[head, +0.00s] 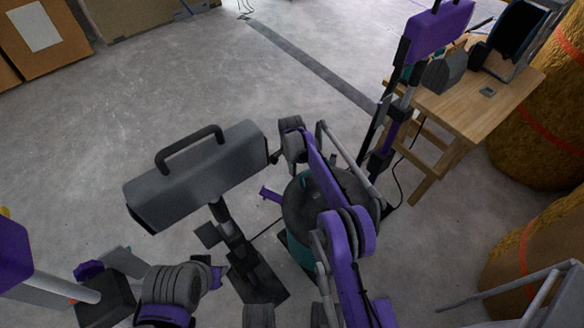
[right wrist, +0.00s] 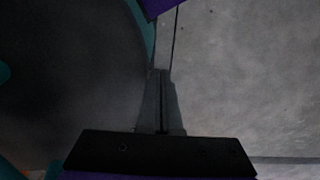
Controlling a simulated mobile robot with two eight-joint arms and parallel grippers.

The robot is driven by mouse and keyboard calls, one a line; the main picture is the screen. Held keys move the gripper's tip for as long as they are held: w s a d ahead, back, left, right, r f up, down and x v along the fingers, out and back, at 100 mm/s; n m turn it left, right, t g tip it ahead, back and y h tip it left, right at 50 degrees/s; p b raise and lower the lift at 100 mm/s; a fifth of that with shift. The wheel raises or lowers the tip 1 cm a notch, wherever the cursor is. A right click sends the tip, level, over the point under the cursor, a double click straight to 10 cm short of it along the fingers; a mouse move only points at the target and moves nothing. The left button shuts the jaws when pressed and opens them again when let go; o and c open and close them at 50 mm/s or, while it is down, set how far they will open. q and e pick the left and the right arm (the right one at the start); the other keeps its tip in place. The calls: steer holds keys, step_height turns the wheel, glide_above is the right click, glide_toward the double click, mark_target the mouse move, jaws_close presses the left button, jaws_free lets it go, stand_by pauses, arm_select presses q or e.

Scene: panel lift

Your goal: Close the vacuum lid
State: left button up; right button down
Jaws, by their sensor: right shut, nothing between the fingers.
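The vacuum (head: 302,250) is a teal drum with a dark grey round top (head: 300,205), standing on the floor at the middle. My right arm crosses over it and hides much of the top. I cannot tell how the lid sits. My right gripper (head: 275,157) is small and dark, at the arm's far end beyond the drum's upper left side. In the right wrist view its fingers (right wrist: 160,100) are shut and empty. There a dark round surface (right wrist: 70,80) with a teal edge fills the left, apart from the fingertips as far as shows. I cannot make out my left gripper.
A grey box with a handle (head: 200,175) stands on a dark post left of the vacuum. A wooden table (head: 470,105) and straw bales (head: 545,150) are at the right. A purple-headed pole (head: 435,32) stands beside the table.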

stand_by(0.3)
step_height(320, 180, up, 11)
steer(key=p, duration=0.2)
steer(key=shift+w, duration=0.15)
steer(key=shift+a+f, duration=0.1)
steer(key=shift+f, duration=0.05)
